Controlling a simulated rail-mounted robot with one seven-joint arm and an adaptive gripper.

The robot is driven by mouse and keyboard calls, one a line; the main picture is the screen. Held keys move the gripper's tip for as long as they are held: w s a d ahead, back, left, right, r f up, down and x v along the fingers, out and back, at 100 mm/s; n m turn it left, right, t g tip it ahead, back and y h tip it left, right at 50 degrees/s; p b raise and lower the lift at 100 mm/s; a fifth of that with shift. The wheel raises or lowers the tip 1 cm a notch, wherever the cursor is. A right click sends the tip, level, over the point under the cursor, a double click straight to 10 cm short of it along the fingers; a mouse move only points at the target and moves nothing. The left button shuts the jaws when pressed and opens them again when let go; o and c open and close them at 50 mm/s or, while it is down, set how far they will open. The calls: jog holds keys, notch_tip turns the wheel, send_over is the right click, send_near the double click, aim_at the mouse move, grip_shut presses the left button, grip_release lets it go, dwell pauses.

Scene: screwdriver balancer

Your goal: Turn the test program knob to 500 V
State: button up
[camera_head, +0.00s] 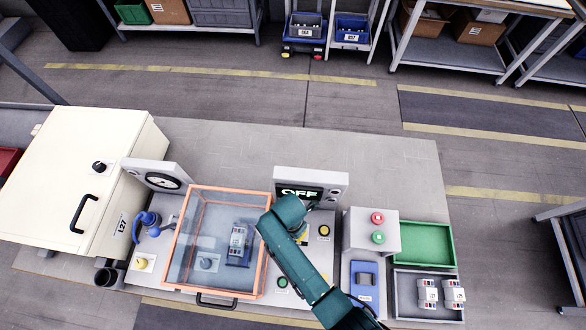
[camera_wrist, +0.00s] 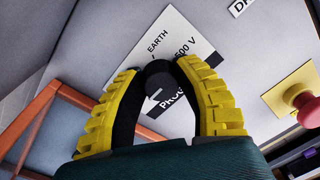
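The black test program knob (camera_wrist: 160,78) sits on a white label plate (camera_wrist: 172,38) in the wrist view. "EARTH" and "500 V" are readable at its upper side; the lower text is partly hidden. In the head view my arm hides the knob, and my gripper (camera_head: 301,236) is mostly covered. The display (camera_head: 300,191) reads "OFF".
A clear box with an orange frame (camera_head: 267,205) stands just left of my gripper. Right of it are a grey box with a red and a green button (camera_head: 378,237), a green tray (camera_head: 425,243) and a grey tray (camera_head: 426,313). A red button on yellow (camera_wrist: 307,108) is near the knob.

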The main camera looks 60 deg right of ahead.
grip_shut()
